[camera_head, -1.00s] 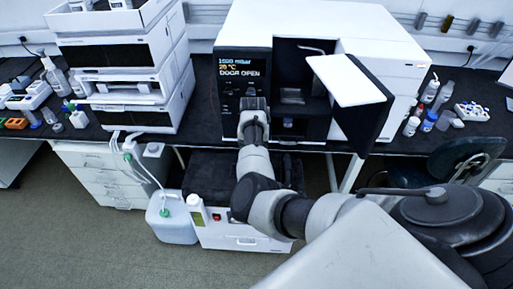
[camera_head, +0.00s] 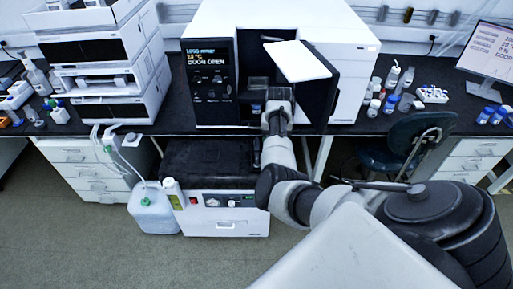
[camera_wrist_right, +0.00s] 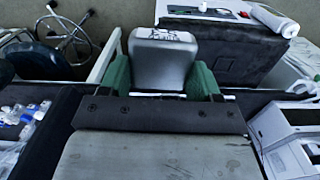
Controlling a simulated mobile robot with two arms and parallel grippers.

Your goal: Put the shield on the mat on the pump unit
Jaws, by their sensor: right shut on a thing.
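My right gripper (camera_wrist_right: 162,80) is shut on the shield (camera_wrist_right: 165,55), a grey piece with dark markings between the green fingers. In the head view my right gripper (camera_head: 277,108) is in front of the open instrument, and my arm hides the shield there. The pump unit (camera_head: 225,222) is a white box under the bench. The black mat (camera_head: 205,165) covers its top and looks bare. In the wrist view the mat (camera_wrist_right: 225,45) lies to the upper right of the shield, apart from it. My left gripper is not in view.
The instrument (camera_head: 205,80) stands on the bench with its dark door (camera_head: 322,95) swung out near my gripper. A bottle (camera_head: 153,208) with tubing stands left of the pump unit. A stool (camera_head: 400,150) is to the right. Several vials stand on the bench.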

